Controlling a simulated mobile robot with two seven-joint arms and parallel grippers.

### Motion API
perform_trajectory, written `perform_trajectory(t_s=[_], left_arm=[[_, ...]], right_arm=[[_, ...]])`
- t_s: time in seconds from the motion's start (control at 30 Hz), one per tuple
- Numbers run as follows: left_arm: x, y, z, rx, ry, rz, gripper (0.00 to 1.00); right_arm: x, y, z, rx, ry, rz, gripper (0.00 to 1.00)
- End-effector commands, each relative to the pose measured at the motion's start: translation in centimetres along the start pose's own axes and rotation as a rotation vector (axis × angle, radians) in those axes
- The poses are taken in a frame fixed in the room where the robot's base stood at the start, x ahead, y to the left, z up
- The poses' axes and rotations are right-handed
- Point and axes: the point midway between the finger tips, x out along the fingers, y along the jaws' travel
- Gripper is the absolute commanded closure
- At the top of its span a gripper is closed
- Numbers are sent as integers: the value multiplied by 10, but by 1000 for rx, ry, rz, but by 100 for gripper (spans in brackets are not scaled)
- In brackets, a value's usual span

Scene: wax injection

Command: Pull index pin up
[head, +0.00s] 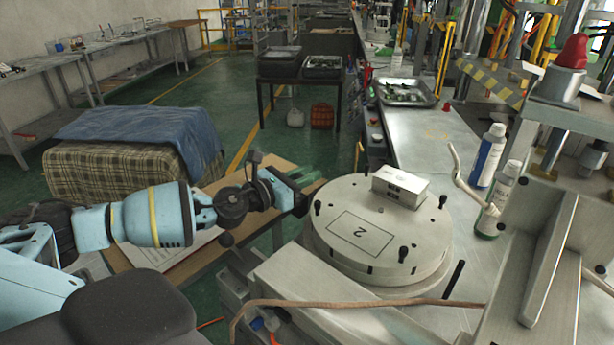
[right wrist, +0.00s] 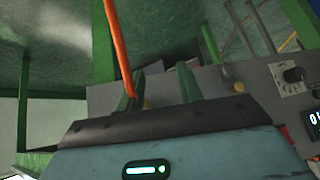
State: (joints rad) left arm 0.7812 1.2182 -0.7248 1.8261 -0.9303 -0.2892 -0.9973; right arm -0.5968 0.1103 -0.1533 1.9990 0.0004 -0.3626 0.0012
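A round pale metal mould (head: 330,228) marked "2" sits on the machine's bench in the head view. Several short black pins stand around its rim, one at the left edge (head: 317,208) and one at the front (head: 403,254). A longer black rod (head: 454,279) stands tilted at its front right. I cannot tell which is the index pin. My left gripper (head: 303,192) is beside the mould's left edge; its fingertips are dark and partly hidden. My right gripper (right wrist: 158,90) shows in the right wrist view with its two fingers apart and nothing clearly between them.
A metal block (head: 400,187) lies on the mould. Bottles (head: 488,155) stand at the right beside the press frame (head: 555,250). A brown hose (head: 350,303) crosses the front. In the right wrist view, an orange cable (right wrist: 118,45) and a control panel (right wrist: 295,85) are close to my gripper.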

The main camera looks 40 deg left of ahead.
Motion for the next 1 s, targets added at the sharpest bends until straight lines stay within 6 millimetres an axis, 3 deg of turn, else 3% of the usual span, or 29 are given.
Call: perform_trajectory(t_s=[0.03, 0.17, 0.57, 1.0], left_arm=[[1, 2, 9, 4, -17, 6, 74], [1, 2, 7, 4, -13, 5, 58], [-5, 2, 2, 4, -4, 4, 58], [-54, 0, 0, 7, -1, 0, 58]], right_arm=[[0, -1, -1, 2, 1, 0, 64], [0, -1, 0, 4, -1, 0, 64], [-1, -2, 12, 6, -23, -2, 64], [7, -3, 31, 7, -50, -6, 64]])
